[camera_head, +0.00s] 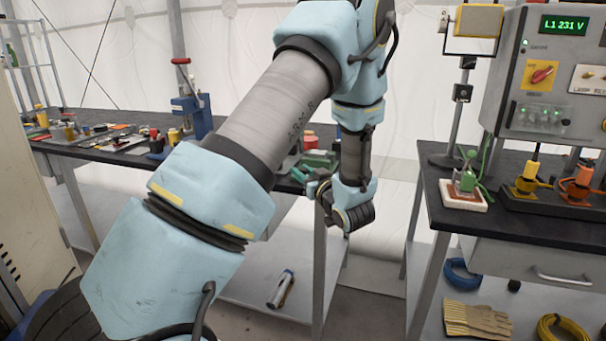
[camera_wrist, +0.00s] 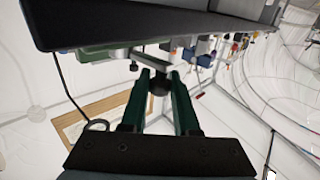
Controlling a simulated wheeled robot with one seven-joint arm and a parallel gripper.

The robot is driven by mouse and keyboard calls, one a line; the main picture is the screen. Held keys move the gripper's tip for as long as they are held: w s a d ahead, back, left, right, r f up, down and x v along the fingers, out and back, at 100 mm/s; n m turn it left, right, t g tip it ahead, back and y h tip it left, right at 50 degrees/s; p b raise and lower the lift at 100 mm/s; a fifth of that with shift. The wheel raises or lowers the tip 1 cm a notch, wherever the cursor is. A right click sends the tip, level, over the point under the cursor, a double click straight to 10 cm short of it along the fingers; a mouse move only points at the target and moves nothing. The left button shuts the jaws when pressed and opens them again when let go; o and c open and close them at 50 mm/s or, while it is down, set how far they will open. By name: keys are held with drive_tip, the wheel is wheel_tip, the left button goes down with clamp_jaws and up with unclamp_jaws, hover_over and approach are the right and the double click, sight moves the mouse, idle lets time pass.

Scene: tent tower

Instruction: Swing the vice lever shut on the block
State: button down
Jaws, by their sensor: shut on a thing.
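The green vice (camera_head: 320,158) sits on the dark bench behind my arm, partly hidden by it. In the wrist view, green vice parts (camera_wrist: 95,54) show beside a dark slab across the top. A pale metal bar, the vice lever (camera_wrist: 137,57), ends near a dark round knob (camera_wrist: 158,84). My gripper (camera_wrist: 159,77) has its two green fingers on either side of this knob, shut on the lever end. In the head view my wrist hangs at the bench's front edge and the fingertips are hard to make out. I cannot make out the block or the jaw gap.
The left bench (camera_head: 110,148) carries several small tools and a blue-and-red press (camera_head: 193,108). A cylinder (camera_head: 281,289) lies on the lower shelf. A gap separates the benches.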

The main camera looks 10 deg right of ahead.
drive_tip(key=c, duration=0.7)
unclamp_jaws()
drive_tip(key=shift+o, duration=0.2)
drive_tip(key=b+v, duration=0.2)
drive_tip(key=v, duration=0.8)
drive_tip(key=shift+s, duration=0.35)
drive_tip(key=shift+d, duration=0.1)
